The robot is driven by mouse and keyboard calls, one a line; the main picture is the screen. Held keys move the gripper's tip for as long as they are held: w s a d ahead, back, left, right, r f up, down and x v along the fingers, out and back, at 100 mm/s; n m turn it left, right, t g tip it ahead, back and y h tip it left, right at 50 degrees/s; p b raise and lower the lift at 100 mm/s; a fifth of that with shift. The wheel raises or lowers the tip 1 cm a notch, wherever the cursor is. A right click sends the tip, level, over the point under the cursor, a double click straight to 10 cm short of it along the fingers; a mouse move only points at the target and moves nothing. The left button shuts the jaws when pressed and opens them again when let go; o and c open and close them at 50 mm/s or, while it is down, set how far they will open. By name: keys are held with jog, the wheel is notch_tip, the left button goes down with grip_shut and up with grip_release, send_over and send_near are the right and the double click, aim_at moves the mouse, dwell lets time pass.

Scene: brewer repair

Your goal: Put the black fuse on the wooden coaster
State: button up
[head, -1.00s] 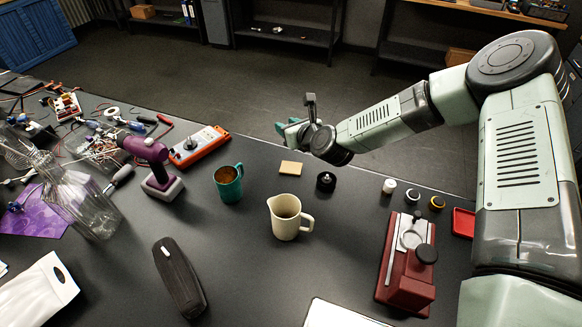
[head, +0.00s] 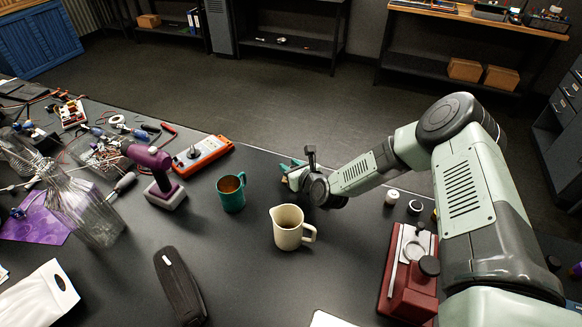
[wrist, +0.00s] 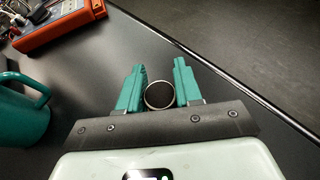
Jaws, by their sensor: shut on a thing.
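My gripper (head: 288,170) is low over the table near its far edge, to the right of the teal mug. In the wrist view my teal fingers (wrist: 160,88) are closed on the sides of a round dark piece with a pale metallic rim, the black fuse (wrist: 159,95). In the head view my gripper and wrist hide the fuse. The wooden coaster is mostly or wholly hidden behind my gripper in the head view, and I cannot make it out in the wrist view. Whether the fuse touches the table is unclear.
The teal mug (head: 231,194) and cream jug (head: 288,229) stand close by. An orange meter (head: 203,153) lies left. A white piece (head: 391,197) and a silver-rimmed dark piece (head: 415,207) stand right, behind a red device (head: 408,280). The front middle is mostly clear.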

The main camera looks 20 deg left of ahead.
jog(key=shift+f, duration=0.15)
jog(key=o, duration=1)
jog(key=shift+s+d+r, duration=0.1)
jog(key=shift+d+r, duration=0.05)
jog(key=shift+r, duration=0.15)
jog(key=v, duration=1.1)
jog(key=shift+s+d+r, duration=0.1)
jog(key=shift+s+d, duration=0.1)
